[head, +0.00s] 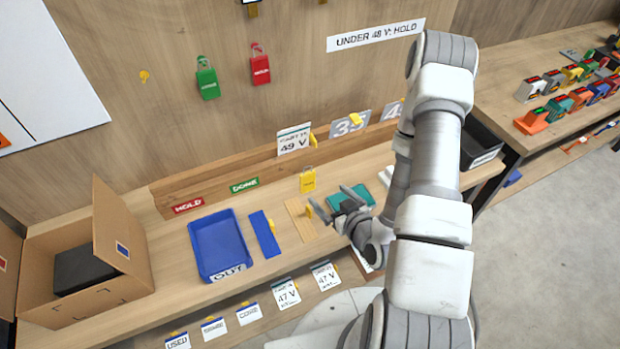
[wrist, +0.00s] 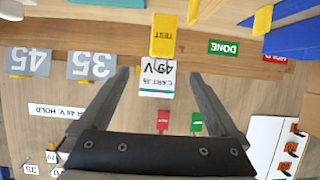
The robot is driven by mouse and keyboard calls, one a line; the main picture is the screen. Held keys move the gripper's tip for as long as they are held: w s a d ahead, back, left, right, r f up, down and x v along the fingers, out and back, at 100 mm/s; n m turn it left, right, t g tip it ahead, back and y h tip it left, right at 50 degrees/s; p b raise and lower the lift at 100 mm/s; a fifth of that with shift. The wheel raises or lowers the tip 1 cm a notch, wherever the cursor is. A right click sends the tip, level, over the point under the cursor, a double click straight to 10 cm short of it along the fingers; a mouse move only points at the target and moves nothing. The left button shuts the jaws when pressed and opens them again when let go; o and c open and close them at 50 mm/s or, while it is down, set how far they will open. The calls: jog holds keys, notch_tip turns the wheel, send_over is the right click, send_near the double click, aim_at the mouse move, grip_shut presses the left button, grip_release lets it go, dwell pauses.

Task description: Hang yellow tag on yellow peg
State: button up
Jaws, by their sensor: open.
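The yellow tag (head: 308,183) is upright with its loop on top, at the back of the bench, left of the 49 V card's lower right. In the wrist view the yellow tag (wrist: 163,36) appears upside down, just beyond and between the fingertips. My gripper (head: 329,198) is open and empty, in front of and slightly right of the tag; the wrist view shows both fingers (wrist: 159,73) apart. The small yellow peg (head: 144,76) on the back wall is bare, left of the hanging green tag (head: 208,82) and red tag (head: 260,68). I cannot make out the peg in the wrist view.
A blue OUT tray (head: 196,247), a blue strip (head: 262,236) and a wooden strip (head: 297,222) lie on the bench. A teal block (head: 364,196) is close right of my gripper. An open cardboard box (head: 140,287) stands at left. The wall around the peg is clear.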

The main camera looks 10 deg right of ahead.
jog(key=b, duration=1.1)
send_near(310, 176)
jog(key=x, duration=0.4)
jog(key=shift+s+f, duration=0.15)
jog(key=shift+f, duration=0.1)
jog(key=b+x, duration=0.2)
jog(key=b, duration=0.4)
jog(key=shift+w+b, duration=0.3)
jog(key=shift+w, duration=0.05)
jog(key=shift+p+x, duration=0.3)
jog(key=shift+x, duration=0.85)
jog(key=shift+a+x, duration=0.15)
jog(key=shift+x, duration=1.1)
jog(key=shift+a+x, duration=0.1)
jog(key=shift+x, duration=1.15)
jog(key=shift+s, duration=0.1)
grip_shut()
